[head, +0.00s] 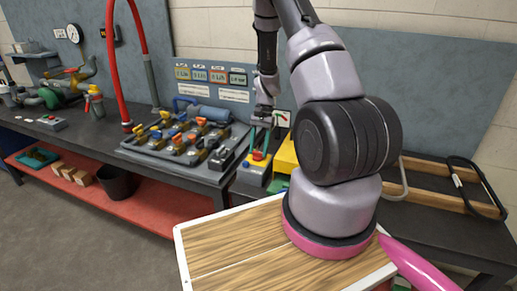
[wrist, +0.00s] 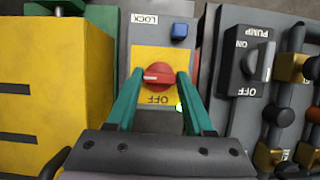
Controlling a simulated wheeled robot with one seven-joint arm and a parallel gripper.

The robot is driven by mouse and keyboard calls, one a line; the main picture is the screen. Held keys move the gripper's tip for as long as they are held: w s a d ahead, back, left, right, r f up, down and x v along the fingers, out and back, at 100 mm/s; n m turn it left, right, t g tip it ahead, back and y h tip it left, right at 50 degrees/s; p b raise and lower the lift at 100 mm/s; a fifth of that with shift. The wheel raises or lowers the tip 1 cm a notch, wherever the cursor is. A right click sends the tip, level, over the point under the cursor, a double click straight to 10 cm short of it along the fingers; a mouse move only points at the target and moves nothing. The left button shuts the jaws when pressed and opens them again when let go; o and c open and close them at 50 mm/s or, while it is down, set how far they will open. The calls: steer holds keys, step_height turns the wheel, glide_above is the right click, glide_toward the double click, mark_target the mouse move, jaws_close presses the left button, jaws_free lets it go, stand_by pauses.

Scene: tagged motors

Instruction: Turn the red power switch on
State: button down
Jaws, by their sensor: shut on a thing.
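The red power switch (wrist: 158,76) is a round red knob on a yellow plate (wrist: 150,55) of a grey box. A pale mark on the knob points left in the wrist view, and an upside-down OFF label (wrist: 160,99) sits below it. The knob also shows in the head view (head: 257,156). My gripper (wrist: 160,74) has one teal finger on each side of the knob and is shut on it. In the head view, my gripper (head: 260,153) reaches down onto the switch box (head: 252,176) from above.
A blue button (wrist: 179,31) sits near the LOCK label. A PUMP switch (wrist: 251,62) and a valve panel (head: 180,150) stand close on one side. A yellow box (wrist: 55,85) stands close on the other. A wooden-topped surface (head: 220,240) lies in front.

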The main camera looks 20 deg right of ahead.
steer(key=shift+c, duration=1.4)
jaws_free()
steer(key=shift+r, duration=0.1)
steer(key=v, duration=1)
steer(key=shift+r, duration=0.3)
steer(key=shift+w+r, duration=0.1)
steer(key=shift+w, duration=0.05)
